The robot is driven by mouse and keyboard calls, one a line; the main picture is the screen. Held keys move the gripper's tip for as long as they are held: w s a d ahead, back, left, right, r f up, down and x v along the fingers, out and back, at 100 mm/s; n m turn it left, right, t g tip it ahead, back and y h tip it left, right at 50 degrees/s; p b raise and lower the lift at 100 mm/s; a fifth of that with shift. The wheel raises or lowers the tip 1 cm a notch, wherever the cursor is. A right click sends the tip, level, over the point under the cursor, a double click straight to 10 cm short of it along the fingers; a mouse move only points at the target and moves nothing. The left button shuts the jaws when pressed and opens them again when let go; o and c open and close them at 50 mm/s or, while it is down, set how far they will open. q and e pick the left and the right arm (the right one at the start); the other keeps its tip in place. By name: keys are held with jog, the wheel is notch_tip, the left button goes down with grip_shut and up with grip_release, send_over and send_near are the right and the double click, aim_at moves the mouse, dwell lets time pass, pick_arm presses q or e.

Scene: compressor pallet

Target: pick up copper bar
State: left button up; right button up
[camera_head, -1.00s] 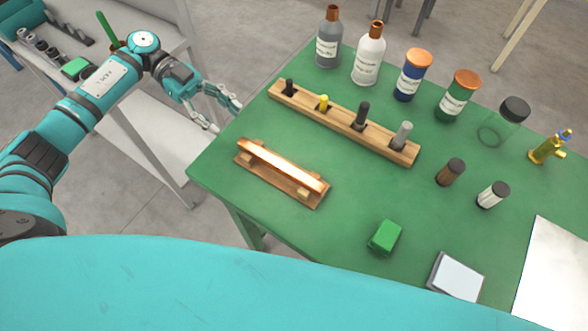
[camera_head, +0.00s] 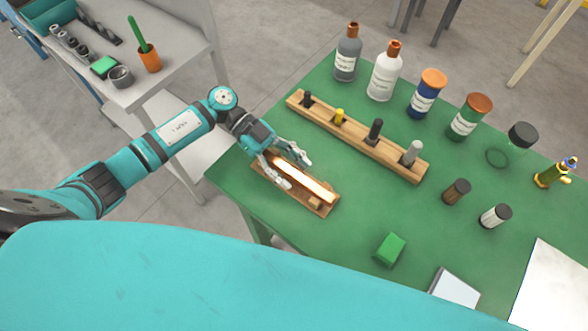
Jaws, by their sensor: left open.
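The copper bar (camera_head: 308,181) is a shiny, bright orange bar lying on a low wooden holder (camera_head: 323,208) at the left part of the green table. My left gripper (camera_head: 297,174) is open, with its fingers over the left end of the bar. One finger shows on each side of the bar in the picture. The bar's left end is partly hidden by the gripper. I cannot tell whether the fingers touch it. My right gripper is not in view.
A wooden rack (camera_head: 351,137) with several small rods stands just behind. Bottles and jars, such as the white bottle (camera_head: 384,77), line the back. A green block (camera_head: 390,249) lies in front.

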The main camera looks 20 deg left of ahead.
pick_arm(q)
jog(key=shift+s+d+f, duration=0.2)
jog(key=shift+d, duration=0.25)
grip_shut()
